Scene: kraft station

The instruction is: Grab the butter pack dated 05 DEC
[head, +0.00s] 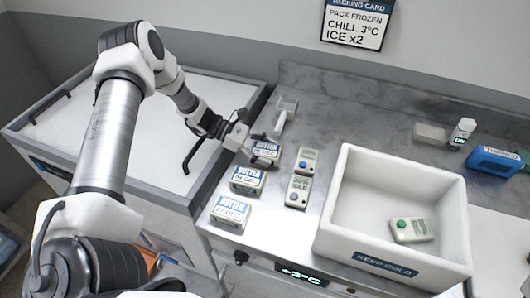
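Three butter packs with blue-and-white labels stand in a row on the left of the counter. The back pack (265,151) has a date that seems to read 05 DEC, though it is small and partly covered. The middle pack (247,180) seems to read 04 DEC, and the front pack (230,212) seems to read 27 OCT. My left gripper (246,141) is right at the back pack from its left side, with a dark fingertip at its top edge. I cannot tell whether the fingers are closed on it. My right gripper is not in view.
A white KEEP COLD box (337,215) stands right of the packs, holding a pale device with a green button (410,230). Two small devices (298,191) (307,160) sit between. A white scoop (281,118) is behind. A blue case (494,162) is far right.

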